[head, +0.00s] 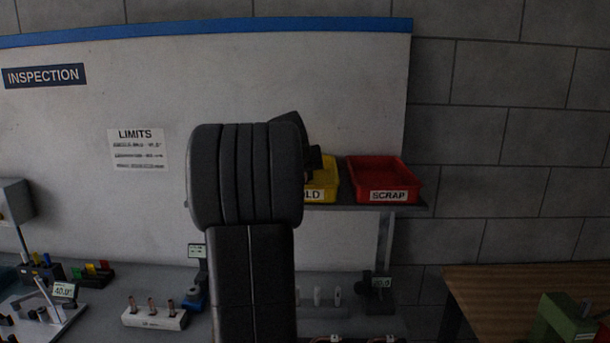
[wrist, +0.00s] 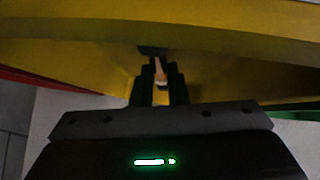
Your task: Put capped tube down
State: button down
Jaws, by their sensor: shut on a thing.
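My gripper (wrist: 161,75) is shut on a small copper-coloured tube (wrist: 160,68) in the wrist view. A dark piece sits at the tube's far end; whether it is the cap is hard to tell. Gripper and tube are in front of or over the inside of a yellow bin (wrist: 220,35); I cannot tell whether the tube touches it. In the head view the yellow bin (head: 328,185), its label ending in "LD", stands on a shelf. My dark arm covers its left part and hides the gripper's fingers and the tube.
A red SCRAP bin (head: 385,180) stands right beside the yellow bin on the shelf (head: 410,207). A green edge (wrist: 295,110) shows in the wrist view. On the bench below are a white block with several copper tubes (head: 153,318) and small gauges with displays (head: 379,292).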

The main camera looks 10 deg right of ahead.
jog(key=shift+f, duration=0.2)
jog(key=c, duration=1.7)
grip_release()
jog(key=shift+r, duration=0.2)
jog(key=b+v, duration=0.2)
jog(key=v, duration=1)
jog(key=shift+f, duration=0.1)
